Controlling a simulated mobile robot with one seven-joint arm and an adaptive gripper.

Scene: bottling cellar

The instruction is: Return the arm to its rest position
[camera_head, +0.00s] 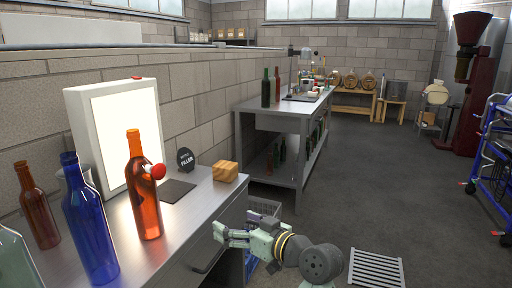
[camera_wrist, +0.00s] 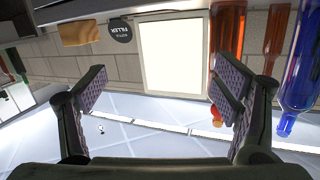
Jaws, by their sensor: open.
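My gripper (camera_head: 222,236) is in the lower middle of the head view, in front of the near steel counter's right end. In the wrist view my gripper (camera_wrist: 162,98) has its two padded fingers spread wide with nothing between them. The wrist picture is upside down and faces the counter side, with the lit white panel (camera_wrist: 172,55) beyond the fingers. My arm reaches out from the bottom of the head view.
The near counter (camera_head: 205,215) carries an orange bottle (camera_head: 143,195), a blue bottle (camera_head: 90,225), a wooden block (camera_head: 225,171) and a black sign (camera_head: 185,159). Open floor (camera_head: 390,190) lies to the right, with a blue trolley (camera_head: 492,150).

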